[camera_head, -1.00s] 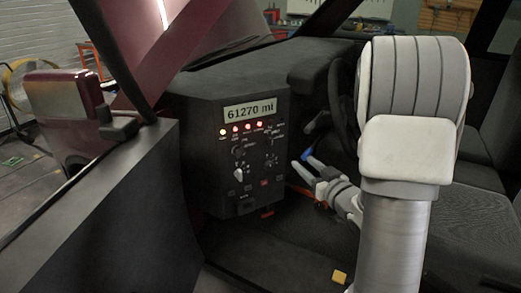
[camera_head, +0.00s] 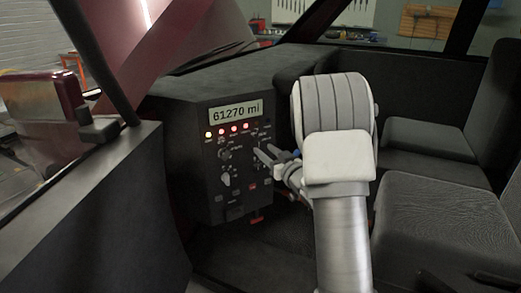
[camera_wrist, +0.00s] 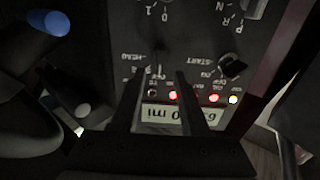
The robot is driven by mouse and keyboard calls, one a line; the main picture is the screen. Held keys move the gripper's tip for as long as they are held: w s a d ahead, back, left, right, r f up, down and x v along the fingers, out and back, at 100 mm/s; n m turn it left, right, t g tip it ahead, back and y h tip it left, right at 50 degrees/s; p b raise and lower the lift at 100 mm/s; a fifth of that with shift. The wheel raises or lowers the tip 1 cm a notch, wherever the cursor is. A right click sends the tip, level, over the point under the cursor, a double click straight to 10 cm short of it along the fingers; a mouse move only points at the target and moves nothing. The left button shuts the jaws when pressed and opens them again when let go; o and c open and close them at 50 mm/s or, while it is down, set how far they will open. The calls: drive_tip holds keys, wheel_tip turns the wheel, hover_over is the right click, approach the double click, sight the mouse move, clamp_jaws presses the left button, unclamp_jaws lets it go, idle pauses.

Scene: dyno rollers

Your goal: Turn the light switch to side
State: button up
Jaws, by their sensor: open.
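A dark control panel (camera_head: 190,130) carries a display, lights and knobs. The wrist view shows it upside down. There, a label that seems to read HEAD (camera_wrist: 133,57) lies near the tip of one finger. A small control, likely the light switch (camera_wrist: 158,72), shows faintly between the fingertips; its setting cannot be told. In the head view my gripper hides this area. My gripper (camera_head: 264,151) is open at the panel's right part, and its two fingers also show in the wrist view (camera_wrist: 159,80). Whether they touch the panel cannot be told.
A black knob marked START (camera_wrist: 232,66) and a pale selector knob (camera_head: 226,179) sit beside the fingers. The mileage display (camera_head: 235,111) is above a row of lit lamps. A blue-ended stalk (camera_wrist: 48,22) is close by. Seats (camera_head: 430,215) stand at the right.

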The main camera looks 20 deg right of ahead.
sight(259, 145)
drive_tip(key=shift+w+a, duration=0.2)
drive_tip(key=shift+w, duration=0.75)
drive_tip(key=shift+w+a, duration=0.15)
drive_tip(key=shift+w, duration=0.75)
clamp_jaws()
